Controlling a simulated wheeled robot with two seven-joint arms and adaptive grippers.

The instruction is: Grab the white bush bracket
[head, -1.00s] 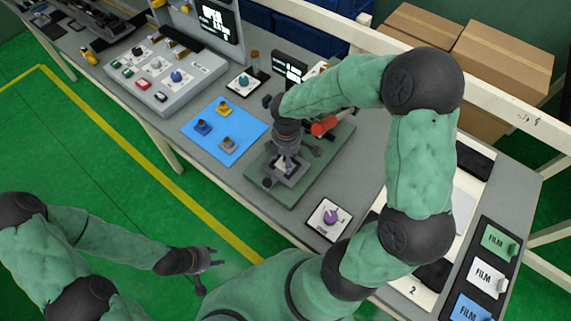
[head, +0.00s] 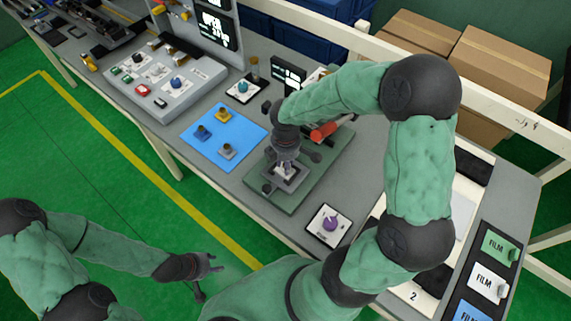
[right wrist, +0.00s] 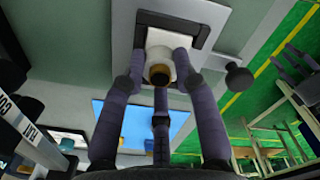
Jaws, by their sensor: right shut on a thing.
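The white bush bracket (right wrist: 181,57) is in the right wrist view, a pale block with a brown-and-dark round bush at its middle. It sits in a dark-edged square fixture, which shows in the head view (head: 287,172) on a green base plate (head: 318,175). My right gripper (right wrist: 160,66) is over the fixture with its fingers shut around the bracket's bush part; the fingers hide some of it. It also shows in the head view (head: 286,155). My left gripper (head: 208,272) is open and empty above the floor at the lower left.
A blue mat (head: 243,131) with blue, yellow and grey small brackets lies left of the base plate. A red-handled lever (head: 325,131) stands behind my right gripper. A purple knob panel (head: 329,222) is at the front. Film boxes (head: 488,280) lie at the right.

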